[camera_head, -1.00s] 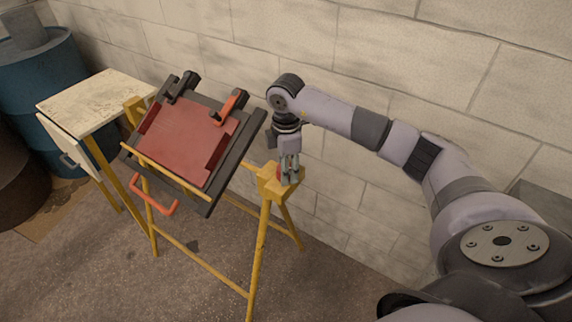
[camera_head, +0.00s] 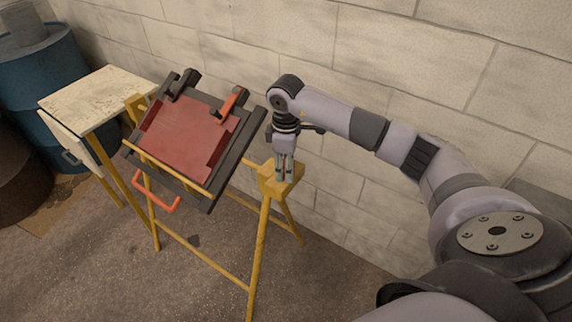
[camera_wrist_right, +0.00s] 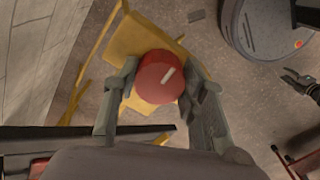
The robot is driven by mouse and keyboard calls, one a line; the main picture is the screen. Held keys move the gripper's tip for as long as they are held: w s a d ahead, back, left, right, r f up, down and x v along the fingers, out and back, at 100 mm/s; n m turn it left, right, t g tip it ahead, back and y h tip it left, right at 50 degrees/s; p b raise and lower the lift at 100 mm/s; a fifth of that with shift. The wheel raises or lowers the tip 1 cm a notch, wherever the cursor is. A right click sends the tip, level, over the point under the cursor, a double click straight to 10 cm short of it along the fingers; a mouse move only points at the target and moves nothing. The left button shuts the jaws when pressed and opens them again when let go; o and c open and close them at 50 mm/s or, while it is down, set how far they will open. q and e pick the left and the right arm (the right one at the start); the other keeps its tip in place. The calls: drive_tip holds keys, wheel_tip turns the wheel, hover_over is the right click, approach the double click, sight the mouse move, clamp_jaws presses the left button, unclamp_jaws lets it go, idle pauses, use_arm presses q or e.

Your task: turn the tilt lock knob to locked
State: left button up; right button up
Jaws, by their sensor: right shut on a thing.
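The tilt lock knob (camera_wrist_right: 160,76) is a round red knob with a white line mark on its face. It sits on the yellow block (camera_head: 281,190) at the right end of the frame stand. My right gripper (camera_head: 285,178) points down over this block. In the right wrist view its two fingers (camera_wrist_right: 160,95) are on either side of the knob, shut on it. The white mark slants toward the upper right in that view. In the head view the knob is hidden by the fingers. The tilting panel (camera_head: 188,140), red with a dark border, leans on the stand. My left gripper is not in view.
The yellow stand's legs (camera_head: 258,260) spread over the concrete floor. A red handle (camera_head: 160,207) hangs at the panel's lower left. A small worn side table (camera_head: 88,98) and a blue barrel (camera_head: 45,85) stand at left. The block wall (camera_head: 400,60) is close behind.

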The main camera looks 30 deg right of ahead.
drive_tip(key=shift+r, duration=0.1)
drive_tip(key=o, duration=1.2)
drive_tip(key=shift+c, duration=0.2)
drive_tip(key=shift+r, duration=0.1)
wheel_tip(320, 180, up, 12)
drive_tip(key=shift+f, duration=0.25)
